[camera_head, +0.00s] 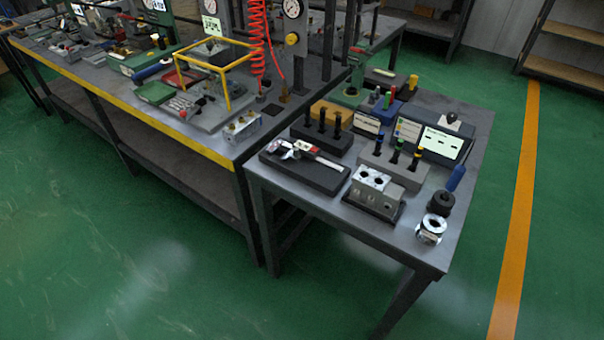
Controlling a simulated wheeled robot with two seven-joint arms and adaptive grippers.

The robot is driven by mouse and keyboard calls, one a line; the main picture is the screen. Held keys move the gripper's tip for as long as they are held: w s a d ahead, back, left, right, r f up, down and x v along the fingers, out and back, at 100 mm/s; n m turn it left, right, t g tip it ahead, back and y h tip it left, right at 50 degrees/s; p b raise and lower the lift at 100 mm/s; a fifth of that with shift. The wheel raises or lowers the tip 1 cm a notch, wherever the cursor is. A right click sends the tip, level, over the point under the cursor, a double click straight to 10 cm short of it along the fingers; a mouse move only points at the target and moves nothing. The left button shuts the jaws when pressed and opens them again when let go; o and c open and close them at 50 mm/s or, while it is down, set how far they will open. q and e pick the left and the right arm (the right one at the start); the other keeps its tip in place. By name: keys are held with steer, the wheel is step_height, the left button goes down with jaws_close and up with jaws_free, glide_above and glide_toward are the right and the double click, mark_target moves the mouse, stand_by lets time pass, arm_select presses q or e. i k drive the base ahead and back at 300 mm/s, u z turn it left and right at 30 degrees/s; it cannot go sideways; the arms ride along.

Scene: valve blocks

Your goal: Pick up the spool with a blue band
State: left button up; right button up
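A grey block (394,171) on the small table at the right holds a row of dark upright spools. The leftmost spool (378,145) seems to carry a blue band near its top; it is small in the picture. The middle spool (396,153) has a green band and the right one (415,161) a yellow band. All stand upright in the block. Neither of my grippers is in view.
A metal valve block (373,189) stands in front of the spool block. A dark tray with a caliper (305,164) lies left. A dark rack with black pins (320,136) is behind. Black and silver rings and a blue-handled tool (456,177) are right.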

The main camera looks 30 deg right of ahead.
mark_target(380, 135)
steer(key=u, duration=0.9)
steer(key=i, duration=1.3)
steer(key=z, duration=1.3)
steer(key=i, duration=0.75)
steer(key=z, duration=0.85)
